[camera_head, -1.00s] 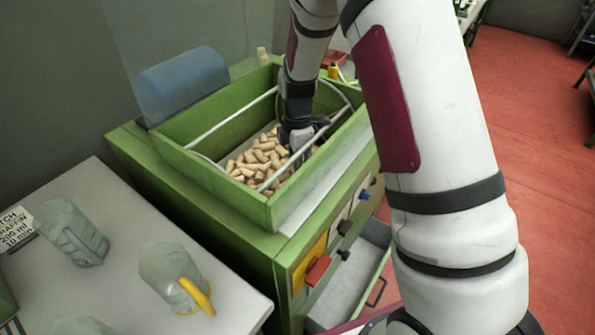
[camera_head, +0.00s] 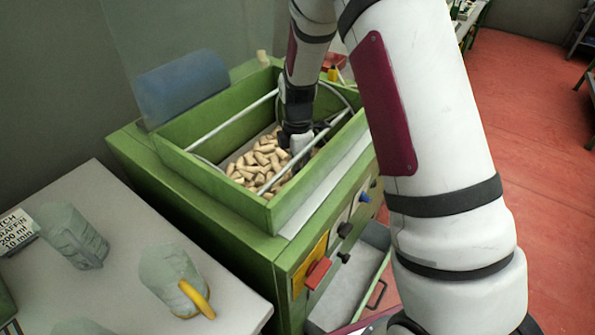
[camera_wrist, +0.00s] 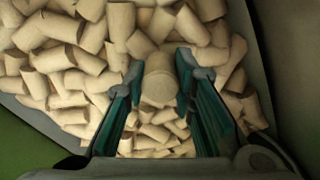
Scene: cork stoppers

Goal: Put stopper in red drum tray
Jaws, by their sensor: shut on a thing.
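My gripper (camera_wrist: 160,86) is down in the green box among a heap of pale cork stoppers. In the wrist view its two teal-lined fingers are closed on one stopper (camera_wrist: 159,82), which sits between the fingertips with its round end toward the camera. Other stoppers (camera_wrist: 66,80) lie loosely around it. In the head view the gripper (camera_head: 299,157) is partly hidden by a metal bar and the arm, and the heap (camera_head: 250,165) shows to its left. A bit of a red container (camera_head: 333,62) shows behind the box, mostly hidden by my arm.
The green box (camera_head: 213,187) has raised walls and metal bars (camera_head: 235,120) across it. An open drawer (camera_head: 345,290) juts out below.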

